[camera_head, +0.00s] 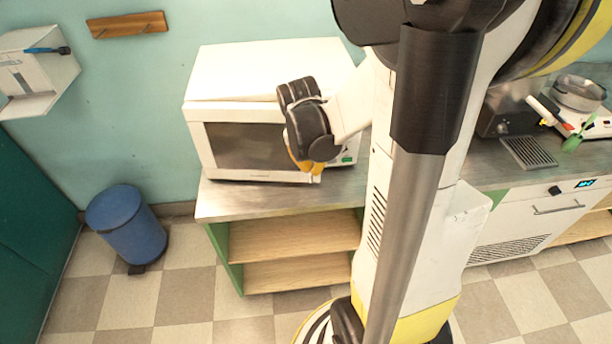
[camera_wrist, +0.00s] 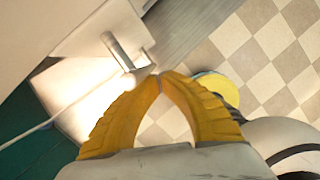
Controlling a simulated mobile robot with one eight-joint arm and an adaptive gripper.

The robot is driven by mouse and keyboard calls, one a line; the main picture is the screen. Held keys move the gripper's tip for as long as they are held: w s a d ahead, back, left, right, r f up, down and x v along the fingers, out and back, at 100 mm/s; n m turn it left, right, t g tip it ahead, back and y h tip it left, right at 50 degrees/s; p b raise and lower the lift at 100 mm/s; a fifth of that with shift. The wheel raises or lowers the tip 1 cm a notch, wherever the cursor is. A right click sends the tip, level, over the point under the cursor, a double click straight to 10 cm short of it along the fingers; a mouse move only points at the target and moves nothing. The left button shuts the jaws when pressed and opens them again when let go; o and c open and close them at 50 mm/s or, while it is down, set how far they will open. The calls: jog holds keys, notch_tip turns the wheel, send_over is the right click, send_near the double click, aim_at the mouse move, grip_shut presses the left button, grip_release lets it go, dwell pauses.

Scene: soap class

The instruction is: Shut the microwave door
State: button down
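The white microwave (camera_head: 265,68) stands on the counter at the left in the head view. Its door (camera_head: 240,145), with a dark window, looks flush or nearly flush with the front; I cannot tell if it is fully shut. My gripper (camera_head: 314,174) is at the lower right of the microwave front, and my arm hides part of that side. In the wrist view my gripper's yellow fingers (camera_wrist: 160,77) meet at the tips with nothing between them. A metal handle (camera_wrist: 122,50) on a white panel is just beyond the tips; contact is not clear.
The metal counter (camera_head: 235,202) has open wooden shelves (camera_head: 285,238) below. A blue bin (camera_head: 127,224) stands on the floor at the left. A scale with a pot (camera_head: 578,92) sits on the right counter. The tiled floor in front is clear.

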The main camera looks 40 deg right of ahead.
jog(key=w+d, duration=0.4)
jog(key=shift+d, duration=0.4)
jog(key=shift+r, duration=0.1)
